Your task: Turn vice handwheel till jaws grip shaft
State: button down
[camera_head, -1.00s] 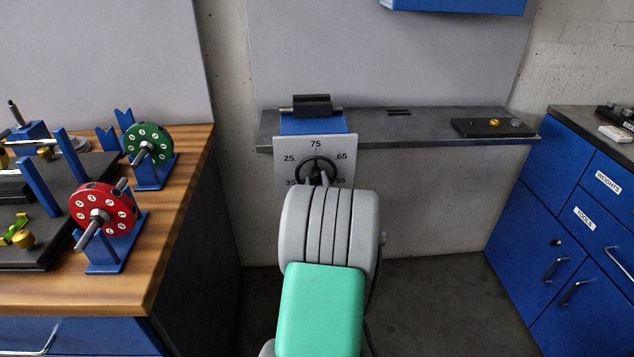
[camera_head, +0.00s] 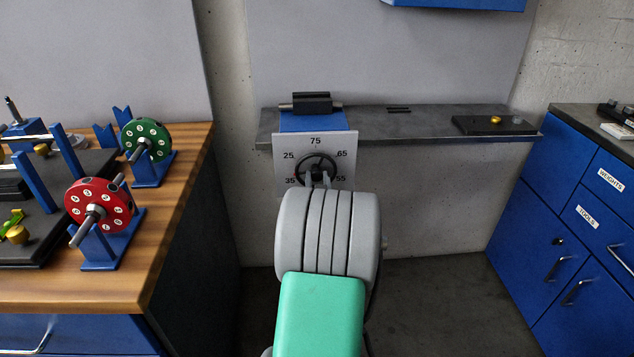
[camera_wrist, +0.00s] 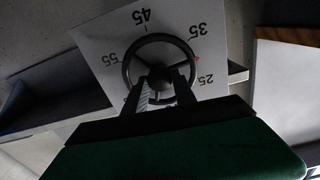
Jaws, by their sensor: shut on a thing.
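The dark handwheel (camera_head: 332,163) sits on the vice's grey dial plate (camera_head: 344,142), marked with numbers such as 75, 65 and 25. My gripper (camera_head: 317,179) is at the wheel's lower part, shut on it. In the wrist view, the two fingers (camera_wrist: 161,84) reach into the handwheel (camera_wrist: 131,60) near its hub. A small red mark shows at the wheel's edge between 35 and 25. Above the plate, dark vice jaws (camera_head: 312,102) sit on the blue body, with a short grey shaft (camera_head: 286,107) sticking out. Whether the jaws touch the shaft cannot be told.
The vice stands at a grey shelf (camera_head: 400,135) with a dark tray (camera_head: 490,125) at its right. A wooden bench (camera_head: 160,215) at left carries red (camera_head: 98,205) and green (camera_head: 146,139) rotors on blue stands. Blue cabinets (camera_head: 575,215) stand at right.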

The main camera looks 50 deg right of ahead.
jog(key=m, duration=0.4)
jog(key=shift+b, duration=0.3)
jog(key=shift+m, duration=1.9)
jog(key=c, duration=1)
grip_release()
jog(key=shift+s+d, duration=0.1)
